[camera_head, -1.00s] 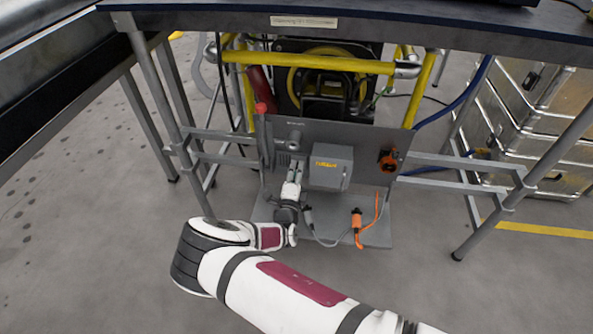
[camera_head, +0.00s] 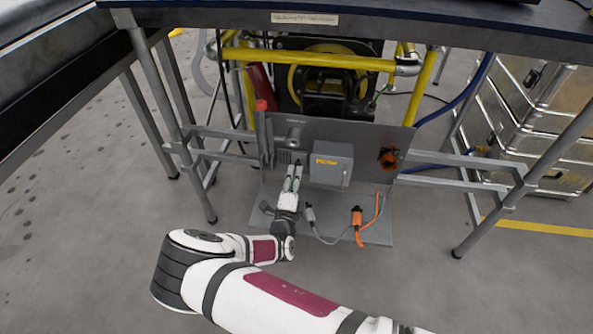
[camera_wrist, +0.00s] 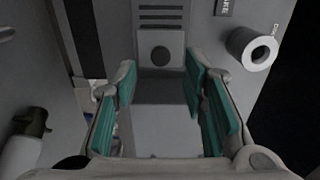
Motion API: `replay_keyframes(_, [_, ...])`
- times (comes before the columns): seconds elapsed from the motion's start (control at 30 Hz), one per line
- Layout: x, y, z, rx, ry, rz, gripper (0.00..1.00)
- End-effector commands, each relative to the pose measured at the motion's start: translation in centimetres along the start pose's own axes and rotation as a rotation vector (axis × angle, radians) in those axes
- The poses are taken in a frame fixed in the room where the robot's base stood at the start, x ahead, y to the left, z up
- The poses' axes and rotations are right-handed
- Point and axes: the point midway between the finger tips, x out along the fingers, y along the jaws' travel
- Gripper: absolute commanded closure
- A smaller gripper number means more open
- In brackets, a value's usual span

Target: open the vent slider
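The vent slider is a grey plate with a round dark knob (camera_wrist: 160,56), below several dark vent slots (camera_wrist: 161,15) in the wrist view. In the head view the vent (camera_head: 285,157) is on the upright grey panel, left of the grey box, partly behind my fingers. My gripper (camera_wrist: 160,82) is open, its teal pads apart with nothing between them. The knob shows beyond the fingertips, roughly centred between them. I see no clear contact. In the head view my gripper (camera_head: 294,168) is close to the panel, pointing at the vent area.
A grey box (camera_head: 331,165) and an orange socket (camera_head: 389,159) are on the panel to the right. A pale cylindrical fitting (camera_wrist: 252,47) juts out right of the fingers. Plugs with cables, one orange (camera_head: 357,217), rest on the lower plate. Table legs (camera_head: 188,150) flank the panel.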

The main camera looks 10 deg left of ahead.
Motion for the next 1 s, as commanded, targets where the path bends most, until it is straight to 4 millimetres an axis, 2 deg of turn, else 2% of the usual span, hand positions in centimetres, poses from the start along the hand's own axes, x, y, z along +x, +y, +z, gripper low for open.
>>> replay_keyframes(0.03, [-1.2,0.0,0.1,-0.002,-0.001,0.001,0.61])
replay_keyframes(0.2, [-4.5,0.0,0.0,0.000,0.000,0.000,0.61])
replay_keyframes(0.4, [-6.9,0.0,0.0,0.000,0.000,0.000,0.61])
replay_keyframes(0.57, [-7.5,0.0,-0.1,0.000,0.001,0.000,0.61])
replay_keyframes(1.0, [-7.5,0.0,-0.1,0.000,0.001,0.000,0.61])
